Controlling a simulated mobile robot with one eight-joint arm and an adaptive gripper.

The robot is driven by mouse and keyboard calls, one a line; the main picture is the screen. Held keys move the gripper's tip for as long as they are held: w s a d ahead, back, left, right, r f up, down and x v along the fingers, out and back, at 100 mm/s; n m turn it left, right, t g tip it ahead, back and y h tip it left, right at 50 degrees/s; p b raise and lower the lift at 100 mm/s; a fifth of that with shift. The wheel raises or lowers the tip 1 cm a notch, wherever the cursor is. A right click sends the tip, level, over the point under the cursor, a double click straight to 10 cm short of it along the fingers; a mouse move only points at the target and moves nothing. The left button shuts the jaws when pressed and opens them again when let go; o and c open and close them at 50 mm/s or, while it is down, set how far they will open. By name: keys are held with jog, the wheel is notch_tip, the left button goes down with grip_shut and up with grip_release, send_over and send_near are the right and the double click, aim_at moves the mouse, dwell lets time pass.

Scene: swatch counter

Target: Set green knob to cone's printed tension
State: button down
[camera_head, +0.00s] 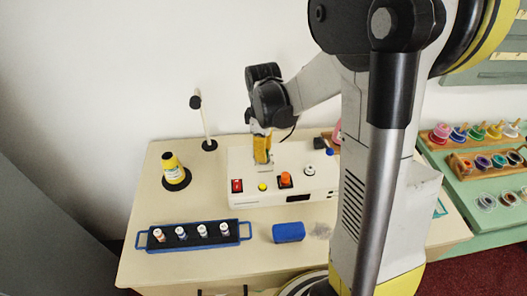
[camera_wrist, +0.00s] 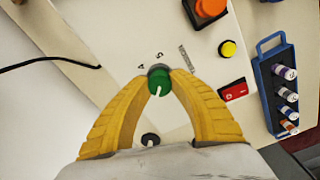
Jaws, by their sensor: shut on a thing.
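The green knob (camera_wrist: 160,83) is on the white control box (camera_head: 240,160). My gripper (camera_wrist: 158,76) is shut on the knob, its two yellow fingers on either side. The knob has a white pointer line, seen at the edge nearest the wrist. Dial figures that look like 4 and 5 are printed beside it on the far side; the others are hidden or too small. In the head view my gripper (camera_head: 262,158) hides the knob. A yellow cone (camera_head: 170,164) with a white label stands upright on a black base at the left; its print is too small to read.
A blue tray (camera_head: 241,238) of small spools and a blue block (camera_head: 289,232) lie in front. A white post (camera_head: 203,120) stands behind.

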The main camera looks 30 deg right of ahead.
jog(key=shift+n, duration=1.6)
jog(key=c, duration=1.1)
grip_release()
notch_tip(320, 180, up, 12)
jog(key=shift+s, duration=0.15)
